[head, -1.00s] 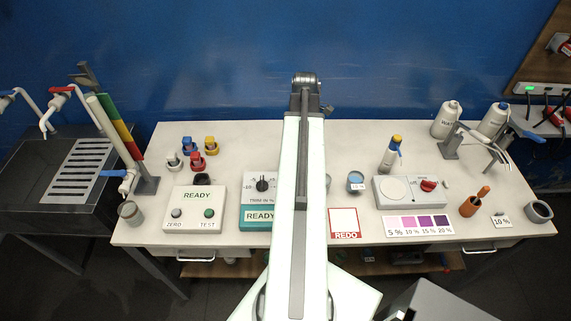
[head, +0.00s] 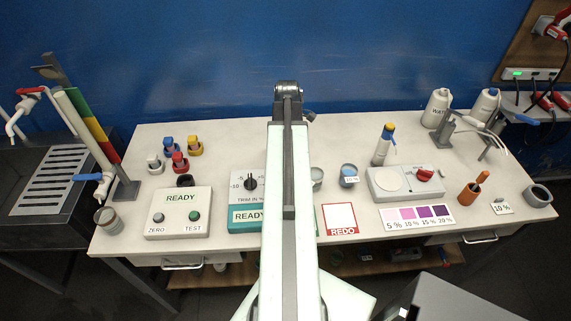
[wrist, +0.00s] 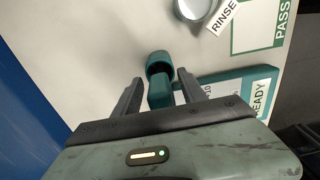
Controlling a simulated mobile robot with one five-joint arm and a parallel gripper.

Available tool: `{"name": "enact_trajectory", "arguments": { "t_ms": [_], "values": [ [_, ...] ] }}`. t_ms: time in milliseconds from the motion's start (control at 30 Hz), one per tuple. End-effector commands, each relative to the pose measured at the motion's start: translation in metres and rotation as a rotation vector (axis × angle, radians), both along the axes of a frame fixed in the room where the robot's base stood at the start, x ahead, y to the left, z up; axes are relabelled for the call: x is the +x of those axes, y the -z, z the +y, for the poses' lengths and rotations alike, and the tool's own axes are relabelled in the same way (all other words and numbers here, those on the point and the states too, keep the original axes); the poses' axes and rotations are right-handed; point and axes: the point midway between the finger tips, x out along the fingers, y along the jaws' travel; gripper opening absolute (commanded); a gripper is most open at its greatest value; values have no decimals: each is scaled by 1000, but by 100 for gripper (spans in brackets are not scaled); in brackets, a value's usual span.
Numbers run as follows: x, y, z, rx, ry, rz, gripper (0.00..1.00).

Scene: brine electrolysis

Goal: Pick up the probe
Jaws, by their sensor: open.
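In the wrist view my gripper (wrist: 160,80) is open, with one finger on each side of a teal piece (wrist: 160,93) with a rounded, dark-ended top. This looks like the probe, beside the teal meter (wrist: 235,92) whose label ends in "READY". I cannot tell whether the fingers touch it or are above it. In the head view the teal meter (head: 245,220) stands left of my arm. My arm hides the gripper and the teal piece there.
A cup (wrist: 196,8) beside a "RINSE" label and a "PASS" card (wrist: 262,25) lie beyond the fingers. In the head view, a white READY box (head: 180,212) stands left, a REDO card (head: 339,218) right of my arm. The table's back strip is mostly clear.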

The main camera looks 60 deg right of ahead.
Motion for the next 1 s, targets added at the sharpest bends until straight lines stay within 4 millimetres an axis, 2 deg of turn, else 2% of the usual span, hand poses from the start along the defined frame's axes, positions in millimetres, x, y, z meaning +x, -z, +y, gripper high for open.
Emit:
{"name": "enact_trajectory", "arguments": {
  "t_ms": [33, 267, 433, 467, 767, 867, 1000],
  "values": [
    [0, 12, 0, 0, 0, 0, 49],
    [0, 8, 0, 0, -1, 0, 49],
    [0, 8, 0, 0, -1, 0, 2],
    [0, 8, 0, 0, -1, 0, 0],
    [1, 6, 1, 0, -1, 0, 0],
    [1, -2, 1, 0, -2, 0, 0],
    [1, -24, 1, 0, -2, 0, 0]
  ]
}}
